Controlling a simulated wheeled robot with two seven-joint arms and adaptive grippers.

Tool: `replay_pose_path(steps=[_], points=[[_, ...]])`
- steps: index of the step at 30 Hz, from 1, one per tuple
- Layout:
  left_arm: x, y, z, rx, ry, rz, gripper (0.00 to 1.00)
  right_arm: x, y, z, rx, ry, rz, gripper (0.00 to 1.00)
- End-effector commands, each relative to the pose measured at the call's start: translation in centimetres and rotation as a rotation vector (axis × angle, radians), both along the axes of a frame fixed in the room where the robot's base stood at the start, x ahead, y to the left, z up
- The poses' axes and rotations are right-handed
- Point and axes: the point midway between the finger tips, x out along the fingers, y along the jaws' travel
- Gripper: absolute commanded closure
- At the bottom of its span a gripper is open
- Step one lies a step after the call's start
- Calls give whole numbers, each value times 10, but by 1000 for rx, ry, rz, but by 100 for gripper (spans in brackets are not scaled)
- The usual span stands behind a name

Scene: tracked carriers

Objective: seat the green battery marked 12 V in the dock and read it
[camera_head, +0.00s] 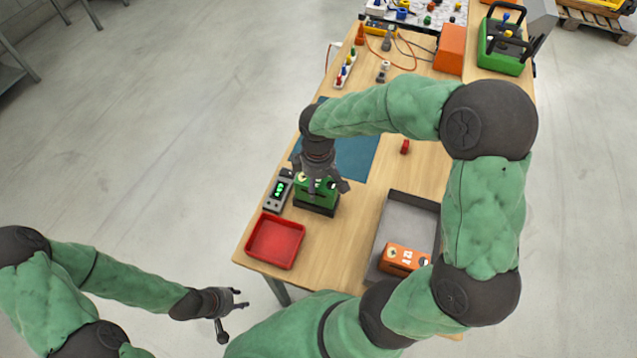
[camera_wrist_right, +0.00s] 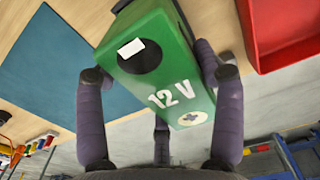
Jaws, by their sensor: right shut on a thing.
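The green battery (camera_head: 322,189) marked 12 V is upright near the left edge of the table, over a dark base (camera_head: 313,209). My right gripper (camera_head: 321,181) comes from above and is shut on it. In the right wrist view the battery (camera_wrist_right: 158,75) is between the fingers, showing its marking, a white label and a plus terminal. A dark meter (camera_head: 279,190) with lit green digits, too small to read, stands just left of it. I cannot tell whether the battery is fully seated. My left gripper (camera_head: 233,309) is open and empty, off the table.
A red tray (camera_head: 275,242) lies at the table's near left corner. An orange battery (camera_head: 404,258) marked 12 V sits in a grey tray (camera_head: 405,222) at right. A blue mat (camera_head: 355,153) lies behind the green battery.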

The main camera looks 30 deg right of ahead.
Motion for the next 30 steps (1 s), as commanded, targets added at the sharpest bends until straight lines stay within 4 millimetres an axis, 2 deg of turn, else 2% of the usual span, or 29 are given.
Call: replay_pose_path(steps=[3,9,24,25,27,30], points=[[0,0,-5,0,0,0,60,7,-3,-10,0,-3,-2,90],[0,0,-19,0,0,0,60,6,-2,-35,0,-3,-1,90],[0,0,-21,0,0,0,60,7,-3,-40,0,-4,-2,90],[0,0,-21,0,0,0,60,5,-2,-41,1,1,0,26],[0,0,-20,0,0,0,60,5,-2,-41,1,1,0,8],[0,0,-20,0,0,0,60,5,-2,-41,1,1,0,8]])
